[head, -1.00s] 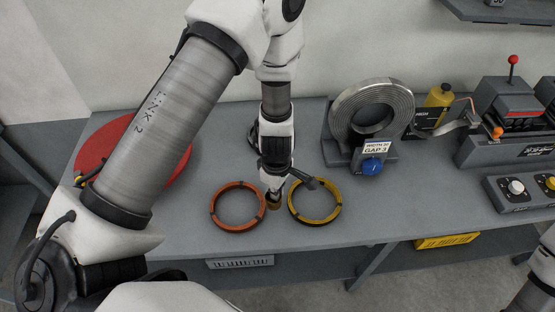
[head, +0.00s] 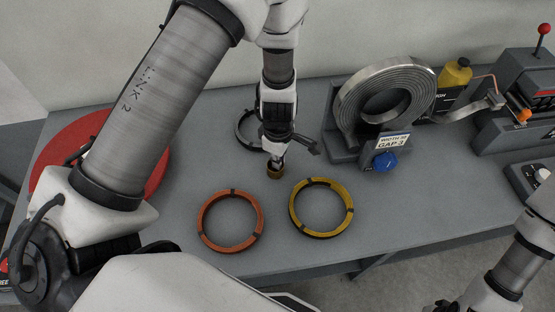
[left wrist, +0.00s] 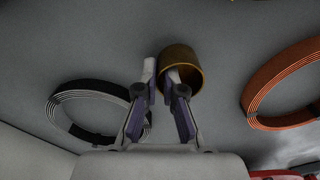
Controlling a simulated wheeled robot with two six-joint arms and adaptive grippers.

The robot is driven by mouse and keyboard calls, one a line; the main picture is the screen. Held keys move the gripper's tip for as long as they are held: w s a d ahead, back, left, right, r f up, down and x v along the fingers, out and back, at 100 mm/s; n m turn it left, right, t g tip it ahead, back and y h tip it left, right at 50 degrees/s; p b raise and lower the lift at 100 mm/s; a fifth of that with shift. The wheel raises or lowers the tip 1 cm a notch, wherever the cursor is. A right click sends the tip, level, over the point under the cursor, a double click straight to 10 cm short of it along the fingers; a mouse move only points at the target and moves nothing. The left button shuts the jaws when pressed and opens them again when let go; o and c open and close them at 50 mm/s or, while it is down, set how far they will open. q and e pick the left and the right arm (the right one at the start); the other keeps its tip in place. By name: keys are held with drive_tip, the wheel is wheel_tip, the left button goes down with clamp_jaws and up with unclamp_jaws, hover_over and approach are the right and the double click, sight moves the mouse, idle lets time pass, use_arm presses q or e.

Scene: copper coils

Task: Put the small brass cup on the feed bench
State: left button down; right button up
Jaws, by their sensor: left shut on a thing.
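The small brass cup (head: 275,171) is at the tips of my left gripper (head: 277,160) in the head view, behind the gap between the orange and yellow coils. In the left wrist view the cup (left wrist: 183,57) shows its open rim, and the left gripper (left wrist: 161,74) is shut on its wall, one finger appearing inside the mouth. I cannot tell whether the cup touches the grey bench (head: 330,255) or hangs just above it. A part of my right arm shows at the lower right, but its gripper is not visible.
An orange coil (head: 203,221) and a yellow coil (head: 344,221) lie in front of the cup. A black coil (head: 241,130) lies behind the gripper. A silver coil (head: 350,105) stands at the right beside a blue knob (head: 385,161). A red disc (head: 60,150) is at the left.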

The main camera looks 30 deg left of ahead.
use_arm(q)
drive_tip(key=c, duration=1.6)
unclamp_jaws()
drive_tip(key=shift+w, duration=0.1)
drive_tip(key=o, duration=0.3)
drive_tip(key=shift+d, duration=0.2)
drive_tip(key=shift+s+r, duration=0.15)
drive_tip(key=shift+s, duration=0.05)
drive_tip(key=shift+r, duration=0.2)
wheel_tip(320, 180, up, 12)
drive_tip(key=shift+f, duration=0.25)
